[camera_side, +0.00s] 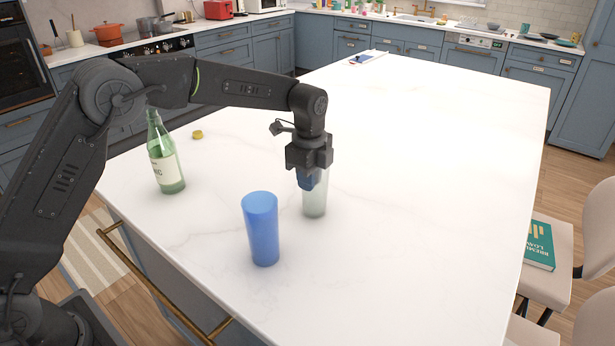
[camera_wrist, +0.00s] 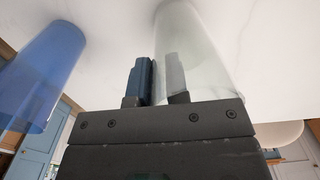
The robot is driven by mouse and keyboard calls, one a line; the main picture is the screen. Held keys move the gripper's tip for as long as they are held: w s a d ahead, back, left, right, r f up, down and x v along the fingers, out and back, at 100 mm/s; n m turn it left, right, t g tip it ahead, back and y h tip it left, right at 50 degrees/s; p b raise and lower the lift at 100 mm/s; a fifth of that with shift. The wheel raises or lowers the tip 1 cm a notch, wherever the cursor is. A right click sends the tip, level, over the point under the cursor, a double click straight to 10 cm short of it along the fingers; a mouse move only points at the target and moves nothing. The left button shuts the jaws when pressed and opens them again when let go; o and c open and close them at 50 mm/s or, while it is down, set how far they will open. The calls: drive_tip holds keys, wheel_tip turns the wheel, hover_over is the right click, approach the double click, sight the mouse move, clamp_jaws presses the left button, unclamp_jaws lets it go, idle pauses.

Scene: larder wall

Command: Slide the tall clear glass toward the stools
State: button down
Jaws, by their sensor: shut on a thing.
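The tall clear glass (camera_side: 316,204) stands upright on the white island top, right of the blue tumbler. My gripper (camera_side: 308,181) is over its upper part and shut on it. In the wrist view the gripper (camera_wrist: 157,80) has one dark finger at the left side of the clear glass (camera_wrist: 195,40); the other finger shows through the glass. The stools are at the island's right side: one beige seat (camera_side: 536,286) carries a teal book, and another stool (camera_side: 603,222) is partly cut off.
A blue tumbler (camera_side: 262,232) stands close to the left of the glass. A green bottle (camera_side: 163,160) and a yellow cap (camera_side: 197,134) are further left. The white island top (camera_side: 430,190) is bare between the glass and its right edge.

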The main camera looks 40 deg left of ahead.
drive_tip(key=c, duration=1.1)
unclamp_jaws()
drive_tip(key=shift+d+f, duration=0.1)
drive_tip(key=shift+f, duration=0.1)
drive_tip(key=shift+o, duration=0.3)
drive_tip(key=shift+r, duration=0.15)
wheel_tip(320, 180, up, 14)
drive_tip(key=shift+f, duration=0.2)
